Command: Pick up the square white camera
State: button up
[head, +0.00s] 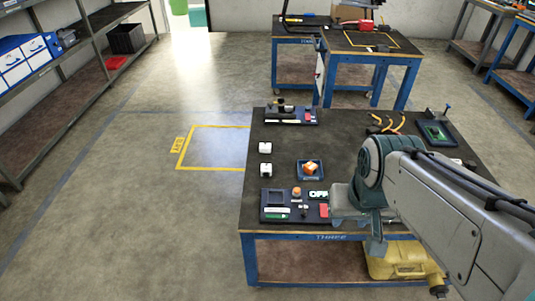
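Two small white blocky items stand one behind the other near the left edge of the nearest work table (345,165): a far white cube (265,148) and a near white cube (266,170). Either could be the square white camera; they are too small to tell which. My gripper (376,248) hangs at the table's front edge, to the right of and nearer than both cubes, and touches neither. Its fingers are partly hidden by my own wrist, so I cannot see whether they are apart.
A blue tray with an orange part (311,169) sits right of the cubes. A dark tray with small parts (285,206) lies at the front left, a dark stand (290,115) at the back left. A yellow case (398,262) is below. Open floor lies left.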

aim_at(266, 169)
jog(key=k, duration=1.5)
jog(key=u, duration=1.05)
jog(key=i, duration=4.9)
jog(key=z, duration=4.15)
